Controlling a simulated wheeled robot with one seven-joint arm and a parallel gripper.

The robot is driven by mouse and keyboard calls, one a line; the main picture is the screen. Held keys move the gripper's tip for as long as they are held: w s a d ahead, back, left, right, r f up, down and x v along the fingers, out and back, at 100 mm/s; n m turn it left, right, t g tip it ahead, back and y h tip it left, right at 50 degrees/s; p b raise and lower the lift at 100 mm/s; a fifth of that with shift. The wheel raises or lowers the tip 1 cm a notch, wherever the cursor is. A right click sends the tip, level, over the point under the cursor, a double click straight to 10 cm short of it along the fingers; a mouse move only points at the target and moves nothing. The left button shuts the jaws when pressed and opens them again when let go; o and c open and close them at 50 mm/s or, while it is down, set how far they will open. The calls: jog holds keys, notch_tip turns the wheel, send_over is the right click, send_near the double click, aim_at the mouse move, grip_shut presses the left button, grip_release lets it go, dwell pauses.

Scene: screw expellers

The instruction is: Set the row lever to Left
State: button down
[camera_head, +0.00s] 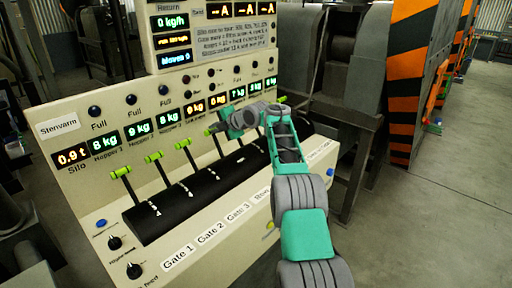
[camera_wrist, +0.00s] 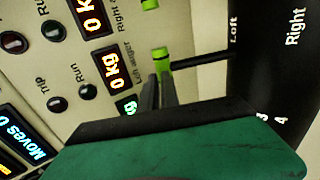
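A lever with a green grip (camera_wrist: 160,54) and a dark rod stands out from a black drum (camera_wrist: 285,75) in the wrist view. "Left" and "Right" are printed on the drum, and the rod meets it close to "Left". I take this as the row lever; in the head view my gripper and arm mostly hide it. My gripper (camera_wrist: 159,82) has two thin dark fingers close together, their tips at the green grip. I cannot tell whether they touch or hold it. In the head view my gripper (camera_head: 222,126) is against the panel's right half.
More green-tipped levers (camera_head: 121,172) stand on the black drum (camera_head: 190,195) to the left, above Gate labels. Another green-tipped lever (camera_head: 283,100) is right of my arm. Knobs (camera_head: 134,271) and lit displays (camera_head: 104,143) cover the cream panel. Open floor (camera_head: 440,220) lies right.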

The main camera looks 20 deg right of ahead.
jog(key=shift+w, duration=0.15)
dwell(0.4)
jog(key=shift+s+d+r+b, duration=0.2)
jog(key=shift+s+b, duration=0.2)
jog(key=shift+b, duration=0.4)
jog(key=r+b+v, duration=0.1)
jog(key=b+v, duration=0.1)
jog(key=v, duration=1.1)
jog(key=shift+a+b, duration=0.2)
jog(key=shift+b, duration=0.2)
jog(key=shift+w, duration=0.1)
